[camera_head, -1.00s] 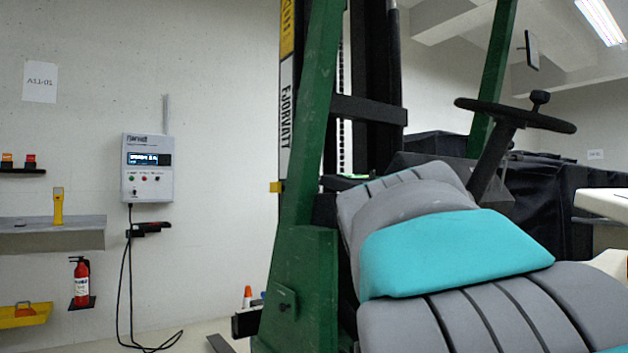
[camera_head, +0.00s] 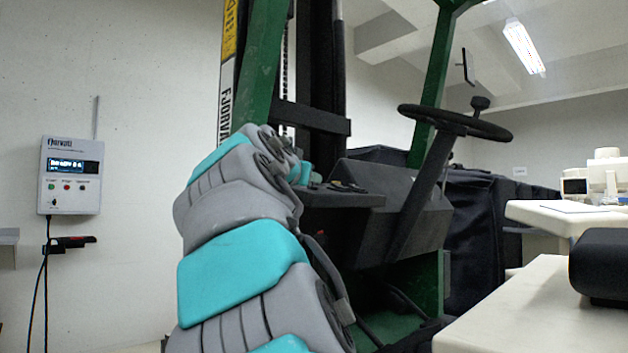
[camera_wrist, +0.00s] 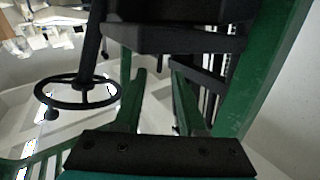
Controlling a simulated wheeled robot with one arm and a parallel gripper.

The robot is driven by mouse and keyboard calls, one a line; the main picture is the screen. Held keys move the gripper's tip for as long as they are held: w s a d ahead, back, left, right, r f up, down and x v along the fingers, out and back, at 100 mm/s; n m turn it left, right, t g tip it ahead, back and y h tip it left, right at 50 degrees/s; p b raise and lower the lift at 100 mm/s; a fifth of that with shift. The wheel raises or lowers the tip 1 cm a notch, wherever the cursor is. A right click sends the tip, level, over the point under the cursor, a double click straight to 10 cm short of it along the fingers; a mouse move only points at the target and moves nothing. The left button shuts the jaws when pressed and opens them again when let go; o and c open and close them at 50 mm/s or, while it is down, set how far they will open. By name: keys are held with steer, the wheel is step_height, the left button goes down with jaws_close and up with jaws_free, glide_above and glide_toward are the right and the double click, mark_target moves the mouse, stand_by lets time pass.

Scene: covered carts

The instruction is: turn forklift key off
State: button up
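The forklift's dark dashboard (camera_head: 345,199) is behind the end of my arm in the head view. Small dark shapes lie on its top (camera_head: 347,186), but I cannot make out the key. In the wrist view the picture is upside down and the dark dashboard (camera_wrist: 165,40) is at the top. My gripper (camera_wrist: 160,72) shows there with two green fingers spread apart and nothing between them. Its fingertips point towards the dashboard and appear apart from it. In the head view my arm hides the fingers.
The steering wheel (camera_head: 455,122) stands right of the dashboard and also shows in the wrist view (camera_wrist: 78,92). The green mast frame (camera_head: 262,65) rises at the left. A white table (camera_head: 530,310) with a black object (camera_head: 605,265) is at the right. A wall box (camera_head: 71,176) hangs left.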

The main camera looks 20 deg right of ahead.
steer(key=p+x, duration=0.1)
steer(key=x, duration=0.5)
steer(key=shift+w+d, duration=0.15)
jaws_close()
stand_by(0.5)
